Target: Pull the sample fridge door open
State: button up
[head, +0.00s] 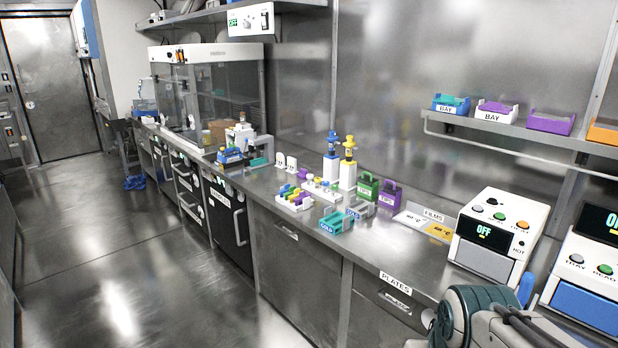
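A dark-fronted under-counter door (228,222) with a vertical silver handle (240,227) stands left of the steel cabinets and looks shut. It has a small white label whose text is too small to read. Farther left is another dark-fronted unit (187,190) with silver handles, also looking shut. I cannot tell for certain which of these is the sample fridge. Part of my arm shows at the bottom right, well away from both doors. My gripper is not in view.
The steel counter (385,262) runs along the right and carries tube racks (293,199), pipettes (348,165), a glass-fronted hood (210,95) and a white device reading OFF (500,235). The floor (120,260) before the doors is clear. A blue item (134,183) lies far left.

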aim_at(229, 218)
jog(key=u, duration=0.75)
jog(key=i, duration=1.6)
jog(key=u, duration=0.55)
jog(key=i, duration=2.3)
jog(key=z, duration=0.35)
